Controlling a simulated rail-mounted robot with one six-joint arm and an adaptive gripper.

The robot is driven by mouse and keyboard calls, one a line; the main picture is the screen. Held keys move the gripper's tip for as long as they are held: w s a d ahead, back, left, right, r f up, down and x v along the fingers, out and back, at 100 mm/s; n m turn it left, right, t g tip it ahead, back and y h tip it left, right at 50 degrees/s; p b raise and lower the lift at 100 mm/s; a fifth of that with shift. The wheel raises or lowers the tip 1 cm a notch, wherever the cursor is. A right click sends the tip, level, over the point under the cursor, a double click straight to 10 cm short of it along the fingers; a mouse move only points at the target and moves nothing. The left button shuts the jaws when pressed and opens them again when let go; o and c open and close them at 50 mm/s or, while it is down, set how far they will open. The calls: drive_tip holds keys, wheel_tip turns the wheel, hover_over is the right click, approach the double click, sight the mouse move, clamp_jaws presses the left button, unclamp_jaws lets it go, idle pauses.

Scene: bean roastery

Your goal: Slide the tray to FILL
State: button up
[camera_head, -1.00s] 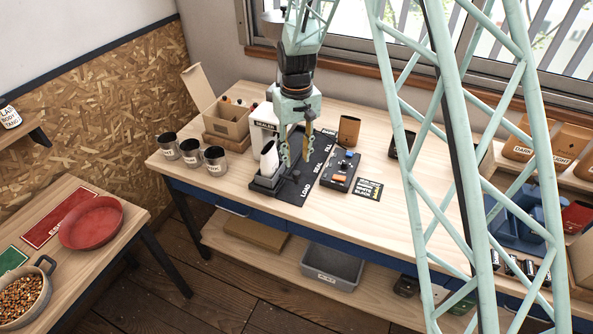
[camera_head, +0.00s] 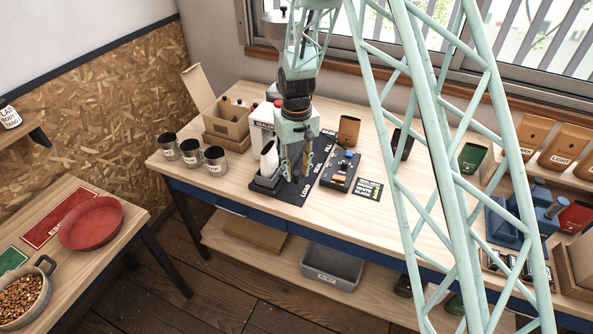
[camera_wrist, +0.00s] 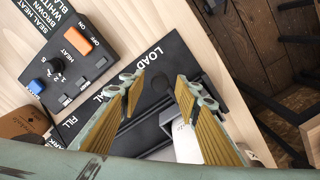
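The black slide base (camera_head: 292,194) lies on the workbench, marked LOAD at its near end, then SEAL, then FILL at its far end. The dark grey tray (camera_head: 264,183) is beside the LOAD end and holds an upright white bag (camera_head: 269,160). The bag also shows in the wrist view (camera_wrist: 186,148), partly hidden by a finger. My gripper (camera_head: 295,174) is over the base near LOAD.
A sealer control box (camera_head: 340,172) with an orange switch stands right of the base. Several metal cups (camera_head: 190,152) and an open cardboard box (camera_head: 228,122) are on the left. A brown pouch (camera_head: 349,130) stands behind. The bench front is clear.

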clamp_jaws()
drive_tip(key=shift+w, duration=0.1)
